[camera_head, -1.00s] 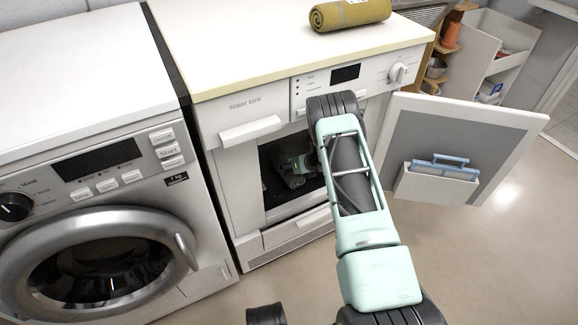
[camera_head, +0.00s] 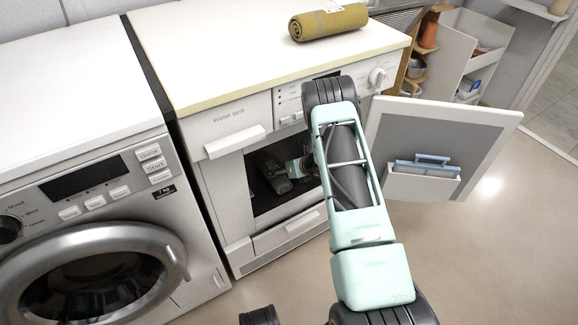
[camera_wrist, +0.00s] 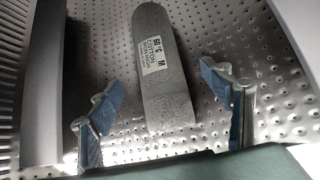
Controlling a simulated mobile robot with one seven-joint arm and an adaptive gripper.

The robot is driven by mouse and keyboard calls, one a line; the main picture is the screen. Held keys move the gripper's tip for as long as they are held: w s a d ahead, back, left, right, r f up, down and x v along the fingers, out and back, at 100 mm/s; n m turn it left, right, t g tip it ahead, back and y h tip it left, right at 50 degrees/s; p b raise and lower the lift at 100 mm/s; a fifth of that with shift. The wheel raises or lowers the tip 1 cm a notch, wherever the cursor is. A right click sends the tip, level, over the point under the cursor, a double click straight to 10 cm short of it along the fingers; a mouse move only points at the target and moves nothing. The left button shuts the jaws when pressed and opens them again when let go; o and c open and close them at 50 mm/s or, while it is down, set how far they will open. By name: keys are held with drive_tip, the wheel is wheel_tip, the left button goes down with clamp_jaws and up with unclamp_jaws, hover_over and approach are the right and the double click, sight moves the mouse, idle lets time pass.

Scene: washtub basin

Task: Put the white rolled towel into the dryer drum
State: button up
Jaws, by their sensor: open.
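The white rolled towel (camera_wrist: 160,75) looks pale grey in the drum's shade and bears a white label. It lies on the perforated metal floor of the dryer drum (camera_wrist: 270,75) in the wrist view. My gripper (camera_wrist: 157,88) is open inside the drum, its blue-padded fingers apart on either side of the towel's near end. A gap shows between each finger and the towel. In the head view the dryer (camera_head: 232,183) is open, and my arm reaches into its dark opening. A grey shape inside there looks like the towel, partly shaded.
An olive rolled towel (camera_head: 328,22) lies on the dryer's top. The dryer door (camera_head: 385,125) stands open at the right, with a pocket on its inner face. A washing machine (camera_head: 25,125) with its round door shut stands at the left. Open floor lies in front.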

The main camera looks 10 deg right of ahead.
drive_tip(key=p+v, duration=0.1)
drive_tip(key=v, duration=0.5)
drive_tip(key=shift+s+r, duration=0.15)
drive_tip(key=shift+s, duration=0.05)
drive_tip(key=shift+d, duration=0.1)
